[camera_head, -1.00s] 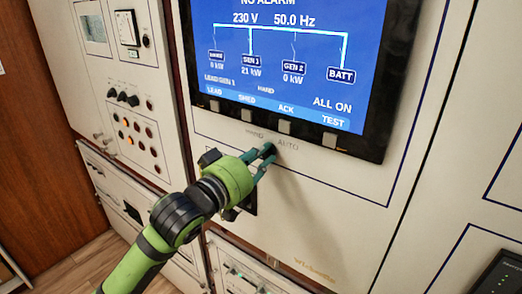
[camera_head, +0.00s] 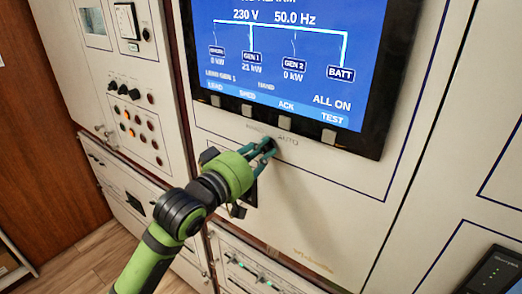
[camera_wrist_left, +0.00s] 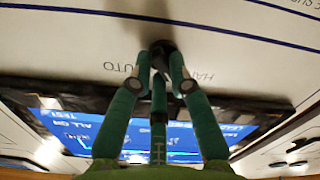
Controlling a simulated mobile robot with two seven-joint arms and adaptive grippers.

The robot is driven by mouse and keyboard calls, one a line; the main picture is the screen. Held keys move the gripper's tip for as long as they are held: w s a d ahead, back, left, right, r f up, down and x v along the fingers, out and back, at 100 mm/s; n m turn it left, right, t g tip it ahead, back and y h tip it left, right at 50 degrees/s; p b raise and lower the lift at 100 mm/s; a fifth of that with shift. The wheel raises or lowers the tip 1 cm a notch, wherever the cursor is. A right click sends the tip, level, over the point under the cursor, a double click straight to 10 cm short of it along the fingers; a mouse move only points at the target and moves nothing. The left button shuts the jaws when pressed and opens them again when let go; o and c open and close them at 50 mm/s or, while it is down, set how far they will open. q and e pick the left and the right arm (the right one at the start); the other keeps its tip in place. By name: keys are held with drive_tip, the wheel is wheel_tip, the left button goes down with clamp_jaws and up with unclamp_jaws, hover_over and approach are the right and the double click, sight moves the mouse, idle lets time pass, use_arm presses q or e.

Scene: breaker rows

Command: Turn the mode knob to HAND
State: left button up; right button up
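The mode knob (camera_wrist_left: 162,47) is small and dark, on the cream panel below the screen. The faint HAND label lies to its upper left and the AUTO label (camera_head: 288,140) to its right in the head view. In the left wrist view the labels appear upside down. My left gripper (camera_head: 269,147) reaches the knob from the lower left. In the left wrist view its fingertips (camera_wrist_left: 160,60) lie on both sides of the knob and look closed on it. The fingers hide part of the knob; I cannot tell where it points. My right gripper is not in view.
A black-framed screen (camera_head: 280,60) with a row of grey buttons sits just above the knob. Knobs and lamps (camera_head: 130,120) fill the left panel. The panel right of the knob is clear.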

use_arm(q)
drive_tip(key=o, duration=0.4)
drive_tip(key=shift+r, duration=0.15)
drive_tip(key=v, duration=1.2)
drive_tip(key=shift+w, duration=0.1)
